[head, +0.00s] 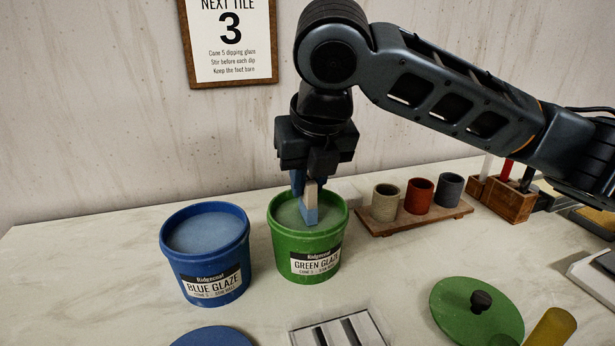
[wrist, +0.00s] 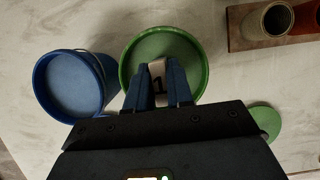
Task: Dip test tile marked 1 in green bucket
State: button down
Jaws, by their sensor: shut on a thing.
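My gripper (head: 309,187) points down above the green bucket, shut on a pale tile (head: 310,191). The tile hangs upright, and its lower part is blue. In the wrist view the tile (wrist: 158,69) shows a black 1 between the fingers (wrist: 158,90). The green bucket (head: 306,245) is open, labelled GREEN GLAZE, and holds greyish-green glaze. The tile's lower end lies within the bucket's opening in the head view; I cannot tell whether it touches the glaze. The green bucket also shows in the wrist view (wrist: 196,72).
An open blue bucket (head: 207,262) stands close on the left. A wooden board (head: 413,222) with three cups is on the right. A green lid (head: 460,315), a slotted rack (head: 300,337) and a blue lid (head: 213,337) lie in front. A wall sign (head: 231,50) shows 3.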

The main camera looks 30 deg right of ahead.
jog(key=shift+f, duration=0.5)
dwell(1.0)
dwell(1.1)
jog(key=shift+r+p, duration=2.35)
jog(key=shift+r, duration=0.6)
notch_tip(320, 180, up, 3)
jog(key=p, duration=0.2)
jog(key=shift+p, duration=0.35)
